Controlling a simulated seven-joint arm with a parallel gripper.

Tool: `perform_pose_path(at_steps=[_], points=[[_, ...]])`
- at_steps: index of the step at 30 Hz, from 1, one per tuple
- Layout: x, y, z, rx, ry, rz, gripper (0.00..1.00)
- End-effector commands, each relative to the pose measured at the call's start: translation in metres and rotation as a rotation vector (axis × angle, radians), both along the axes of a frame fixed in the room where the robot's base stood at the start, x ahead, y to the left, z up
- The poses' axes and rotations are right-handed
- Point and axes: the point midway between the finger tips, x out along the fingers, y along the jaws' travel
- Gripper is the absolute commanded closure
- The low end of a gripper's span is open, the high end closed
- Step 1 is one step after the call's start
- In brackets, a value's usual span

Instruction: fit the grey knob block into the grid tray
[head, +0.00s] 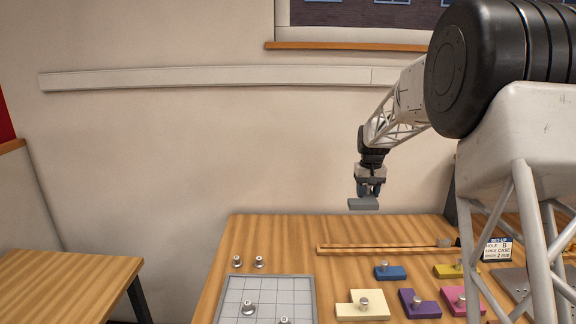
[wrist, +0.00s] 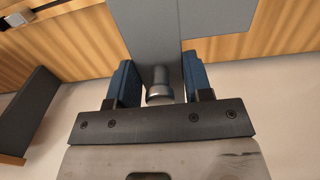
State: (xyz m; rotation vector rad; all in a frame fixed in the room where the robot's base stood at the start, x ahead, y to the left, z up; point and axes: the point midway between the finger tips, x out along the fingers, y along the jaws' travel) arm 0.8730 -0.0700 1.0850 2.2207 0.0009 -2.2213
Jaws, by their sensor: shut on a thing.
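The grey knob block (head: 363,204) hangs from my gripper (head: 368,190) above the back of the wooden table in the head view. In the wrist view my gripper (wrist: 160,80) has its blue fingers on either side of the block's metal knob (wrist: 159,88). The grey block (wrist: 170,28) fills the top middle of that view, with a part reaching to the right. The grid tray (head: 268,282) lies flat on the table at the front left, below and to the left of my gripper. Its lower part is cut off by the picture edge.

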Motion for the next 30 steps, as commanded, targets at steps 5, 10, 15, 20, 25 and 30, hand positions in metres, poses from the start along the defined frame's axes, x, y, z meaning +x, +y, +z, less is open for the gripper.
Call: perform_pose_path(at_steps=[5, 10, 15, 20, 25, 30], points=[[0.000, 0.000, 0.000, 0.000, 0.000, 0.001, 0.80], [-0.003, 0.005, -0.001, 0.000, 0.000, 0.030, 0.80], [-0.010, 0.023, -0.004, 0.000, -0.001, 0.125, 0.80], [-0.024, 0.050, -0.011, 0.000, 0.000, 0.284, 0.80], [-0.044, 0.086, -0.019, -0.001, -0.001, 0.504, 0.80], [-0.067, 0.120, -0.028, -0.001, -0.001, 0.736, 0.80]])
